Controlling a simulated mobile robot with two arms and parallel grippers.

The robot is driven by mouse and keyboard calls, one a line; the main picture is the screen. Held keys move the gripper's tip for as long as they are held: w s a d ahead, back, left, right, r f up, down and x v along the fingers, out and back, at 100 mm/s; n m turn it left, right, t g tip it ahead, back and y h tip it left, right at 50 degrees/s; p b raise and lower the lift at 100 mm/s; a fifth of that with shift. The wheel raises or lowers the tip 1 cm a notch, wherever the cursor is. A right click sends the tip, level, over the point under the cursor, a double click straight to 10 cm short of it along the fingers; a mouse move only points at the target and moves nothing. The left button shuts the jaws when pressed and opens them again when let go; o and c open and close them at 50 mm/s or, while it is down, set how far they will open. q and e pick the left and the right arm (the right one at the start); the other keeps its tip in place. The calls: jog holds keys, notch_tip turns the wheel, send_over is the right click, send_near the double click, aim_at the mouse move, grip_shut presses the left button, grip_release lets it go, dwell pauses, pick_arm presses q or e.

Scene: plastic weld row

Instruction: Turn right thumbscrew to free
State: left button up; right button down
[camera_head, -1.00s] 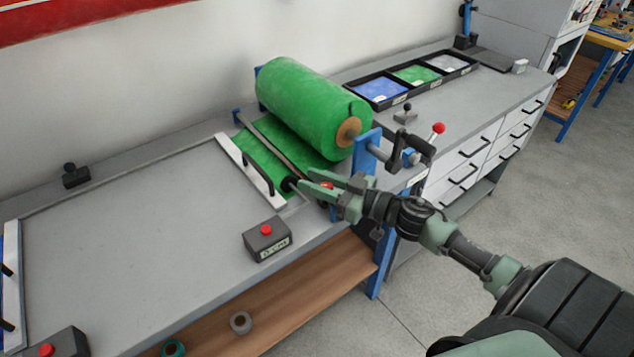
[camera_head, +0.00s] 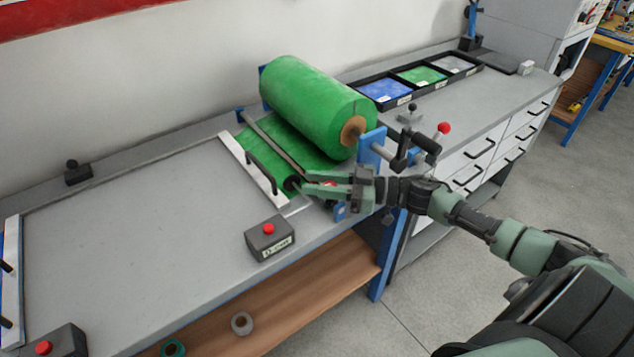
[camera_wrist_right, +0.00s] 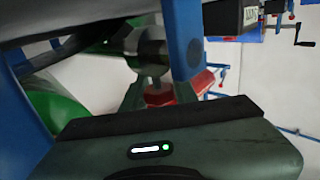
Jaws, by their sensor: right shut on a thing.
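In the right wrist view a dark round knob (camera_wrist_right: 150,52) shows between the finger ends, blurred and in shadow. How far the screw is turned cannot be told. My left gripper is not in view.
A green film roll (camera_head: 315,105) on blue brackets stands behind the gripper. A button box (camera_head: 269,238) stands in front. The grey bench top (camera_head: 130,235) at left is mostly clear.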

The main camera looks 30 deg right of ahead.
jog(key=shift+f, duration=0.1)
jog(key=c, duration=1.1)
grip_release()
jog(key=shift+v, duration=3.95)
